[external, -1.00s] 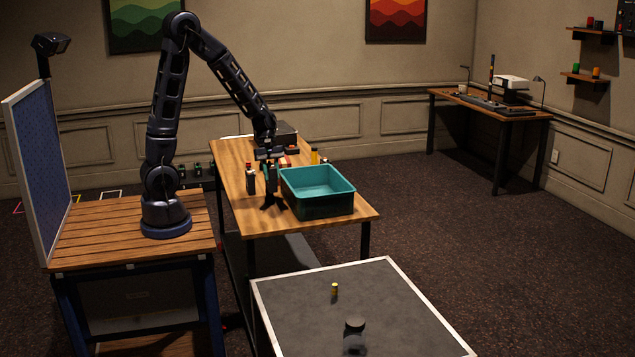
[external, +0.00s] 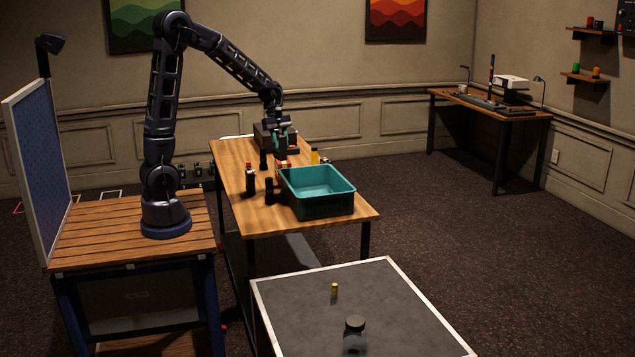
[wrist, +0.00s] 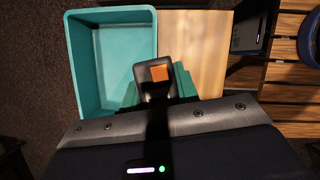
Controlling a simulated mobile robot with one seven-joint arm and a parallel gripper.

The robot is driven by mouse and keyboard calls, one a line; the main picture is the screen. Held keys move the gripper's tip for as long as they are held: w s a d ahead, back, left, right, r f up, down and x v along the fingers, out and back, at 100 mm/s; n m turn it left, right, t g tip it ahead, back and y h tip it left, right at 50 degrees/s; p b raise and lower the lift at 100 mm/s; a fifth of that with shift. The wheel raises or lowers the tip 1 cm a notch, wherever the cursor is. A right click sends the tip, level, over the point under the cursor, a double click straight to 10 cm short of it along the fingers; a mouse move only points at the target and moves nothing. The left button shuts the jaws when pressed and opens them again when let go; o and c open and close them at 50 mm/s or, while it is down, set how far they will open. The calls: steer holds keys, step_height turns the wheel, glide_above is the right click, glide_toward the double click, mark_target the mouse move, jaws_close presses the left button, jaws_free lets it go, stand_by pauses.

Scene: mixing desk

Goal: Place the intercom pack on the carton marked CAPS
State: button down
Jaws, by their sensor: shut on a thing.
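My gripper (external: 283,148) is over the far part of the wooden table, just behind the teal bin. In the wrist view its green fingers (wrist: 160,84) are shut on a dark, rounded block with an orange square on top, which looks like the intercom pack (wrist: 142,73). A small red and white box (external: 281,172) stands below the gripper, partly hidden; I cannot read any marking on it, so I cannot tell if it is the CAPS carton. Whether the held pack touches it cannot be told.
The teal bin (external: 318,205) stands close to the right of the gripper. Dark upright items, one red-topped (external: 250,181) and one all black (external: 269,191), stand left of it. The table's near left is bare.

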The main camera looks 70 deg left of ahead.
steer(key=w+a+r+n+t, duration=0.1)
steer(key=w+a+r+n, duration=0.15)
steer(key=a, duration=0.85)
steer(key=w+a+r+n+y, duration=0.1)
steer(key=w+a+r+n, duration=0.15)
steer(key=a, duration=0.75)
steer(key=w+a+r+n+t, duration=0.1)
steer(key=w+a+r, duration=0.25)
steer(key=a, duration=0.75)
steer(key=f, duration=1.9)
steer(key=shift+w+d+f, duration=0.15)
steer(key=shift+d+f, duration=0.1)
steer(key=shift+f, duration=0.15)
steer(key=shift+f, duration=0.1)
steer(key=c, duration=1)
jaws_free()
steer(key=shift+c, duration=0.2)
steer(key=v, duration=1.2)
steer(key=shift+d, duration=0.2)
